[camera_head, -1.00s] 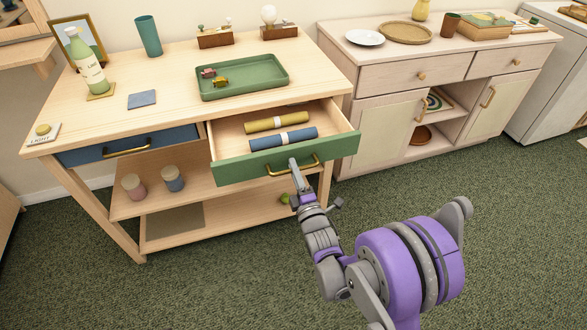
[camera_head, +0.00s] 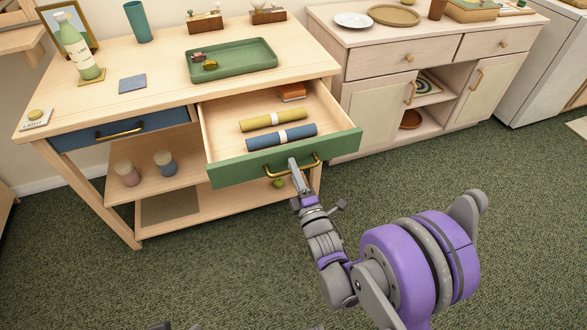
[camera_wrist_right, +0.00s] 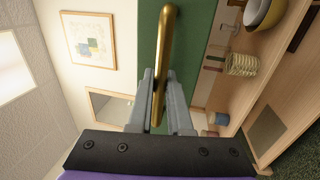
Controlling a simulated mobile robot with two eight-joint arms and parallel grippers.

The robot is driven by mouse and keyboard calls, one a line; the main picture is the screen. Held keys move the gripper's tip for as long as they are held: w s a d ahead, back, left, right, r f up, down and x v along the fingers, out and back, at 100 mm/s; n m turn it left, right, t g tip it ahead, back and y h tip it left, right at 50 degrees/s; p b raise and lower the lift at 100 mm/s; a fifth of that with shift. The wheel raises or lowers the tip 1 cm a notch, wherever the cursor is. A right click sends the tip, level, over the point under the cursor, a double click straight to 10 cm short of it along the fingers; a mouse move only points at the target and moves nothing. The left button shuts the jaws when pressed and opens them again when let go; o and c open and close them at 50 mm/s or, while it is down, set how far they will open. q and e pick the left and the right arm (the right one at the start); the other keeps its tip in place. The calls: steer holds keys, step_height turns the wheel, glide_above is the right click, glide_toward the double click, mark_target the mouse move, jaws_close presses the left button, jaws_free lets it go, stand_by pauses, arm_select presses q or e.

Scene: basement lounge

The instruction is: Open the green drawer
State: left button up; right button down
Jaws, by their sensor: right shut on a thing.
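The green drawer (camera_head: 230,172) of the wooden table is pulled well out, and its inside shows. It holds a yellow roll (camera_head: 273,120), a blue roll (camera_head: 282,137) and an orange item (camera_head: 292,92) near the back. My right gripper (camera_head: 294,166) is shut on the drawer's brass handle (camera_head: 315,163). In the right wrist view the two fingers (camera_wrist_right: 160,88) sit on either side of the brass bar (camera_wrist_right: 166,40), in front of the green face. My left gripper does not show.
A blue drawer (camera_head: 80,134) beside it is shut. The tabletop (camera_head: 165,60) holds a green tray (camera_head: 235,75), a bottle (camera_head: 75,45) and other items. Jars stand on the shelf below. A pale cabinet (camera_head: 375,110) stands to the right. Green carpet (camera_head: 230,270) in front is clear.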

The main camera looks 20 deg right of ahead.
steer(key=c, duration=0.8)
jaws_free()
steer(key=shift+c, duration=0.2)
steer(key=s+f+b, duration=0.2)
steer(key=s+b, duration=0.1)
steer(key=s, duration=0.7)
steer(key=shift+s+d, duration=0.2)
steer(key=shift+s, duration=0.15)
